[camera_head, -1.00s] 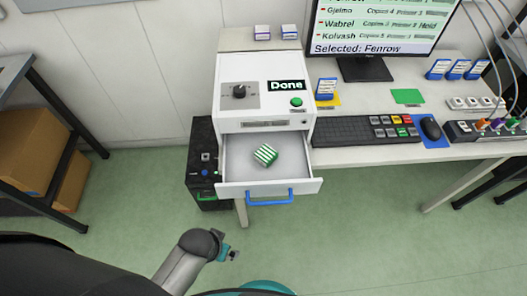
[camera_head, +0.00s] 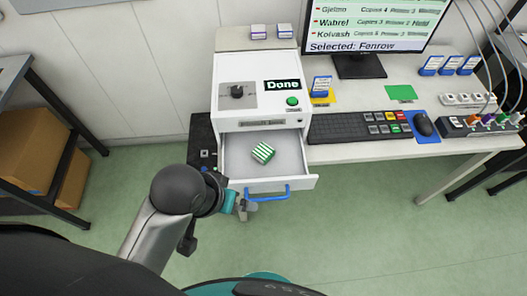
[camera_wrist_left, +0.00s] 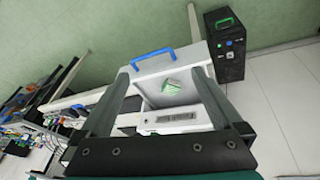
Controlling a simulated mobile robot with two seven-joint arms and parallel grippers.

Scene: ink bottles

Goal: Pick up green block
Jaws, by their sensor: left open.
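The green block (camera_head: 262,152), with green and white stripes, lies tilted inside the open drawer (camera_head: 240,168) of the white machine (camera_head: 235,72). In the left wrist view the green block (camera_wrist_left: 171,87) shows between my fingers but farther off. My left gripper (camera_head: 243,208) is near the drawer's front left corner, apart from the block. In the left wrist view my left gripper (camera_wrist_left: 160,80) is open and empty. My right gripper is not in view.
The drawer's blue handle (camera_head: 268,194) sticks out at the front. A black box (camera_head: 203,148) stands on the floor left of the machine. A keyboard (camera_head: 355,127) and monitor (camera_head: 365,35) are to the right. The floor in front is clear.

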